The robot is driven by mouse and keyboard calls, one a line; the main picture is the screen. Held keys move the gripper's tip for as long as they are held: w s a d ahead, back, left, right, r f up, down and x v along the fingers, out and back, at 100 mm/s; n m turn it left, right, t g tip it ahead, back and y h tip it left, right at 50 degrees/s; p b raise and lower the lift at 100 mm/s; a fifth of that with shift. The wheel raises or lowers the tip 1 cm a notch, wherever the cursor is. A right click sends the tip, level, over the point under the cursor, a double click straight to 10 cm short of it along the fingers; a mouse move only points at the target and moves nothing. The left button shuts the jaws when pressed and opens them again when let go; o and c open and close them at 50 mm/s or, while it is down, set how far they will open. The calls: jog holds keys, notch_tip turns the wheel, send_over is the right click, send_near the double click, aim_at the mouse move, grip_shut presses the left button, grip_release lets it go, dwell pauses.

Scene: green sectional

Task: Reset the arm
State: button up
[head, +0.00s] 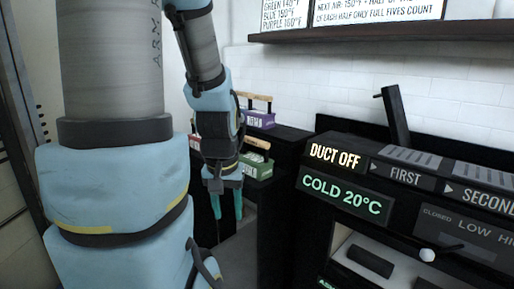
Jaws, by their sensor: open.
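My arm comes down from the top of the head view, and its forearm hangs toward the middle left. My gripper (227,212) points downward with its two teal fingers apart, and nothing shows between them. It hangs in front of a dark counter, just below and left of a green box (258,167). I cannot tell whether it touches anything. My large blue and grey arm links hide much of the left side.
A purple box (262,120) with a wooden handle stands behind the green one; a red item (194,142) shows partly behind my arm. A black machine (400,185) with a "COLD 20°C" sign (341,195) fills the right. A dark shelf (350,33) runs above.

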notch_tip(320, 180, up, 16)
jog(key=p, duration=1.7)
jog(key=shift+s+r+p, duration=0.25)
jog(key=shift+p, duration=0.05)
